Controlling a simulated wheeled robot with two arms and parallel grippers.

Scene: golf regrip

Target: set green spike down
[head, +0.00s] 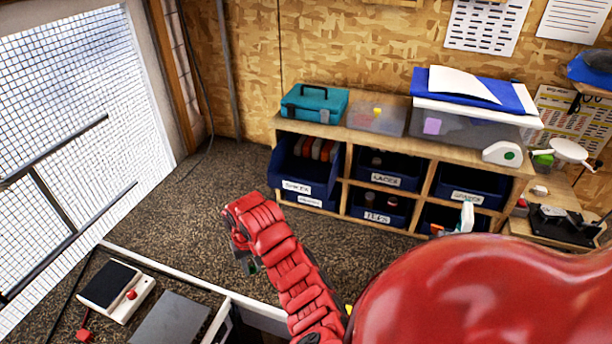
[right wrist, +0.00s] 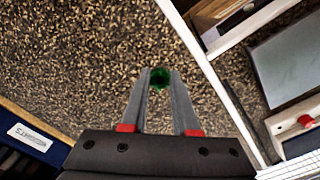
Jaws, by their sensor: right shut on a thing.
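The green spike (right wrist: 160,78) shows in the right wrist view as a small dark green round end between the fingertips. My right gripper (right wrist: 159,85) is shut on it, with a grey finger on either side. Speckled brown floor lies behind the spike in that view. In the head view my right gripper (head: 242,256) hangs at the end of my red arm, largely hidden by it. How far the spike is above any surface cannot be told. My left gripper is not in view.
A wooden shelf (head: 436,182) with labelled blue bins stands at the back right. A white-edged bench (head: 187,279) at lower left carries a black-topped device (head: 109,285) and a grey plate (head: 172,320). Speckled floor (head: 205,210) is clear between them. A mesh window stands at left.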

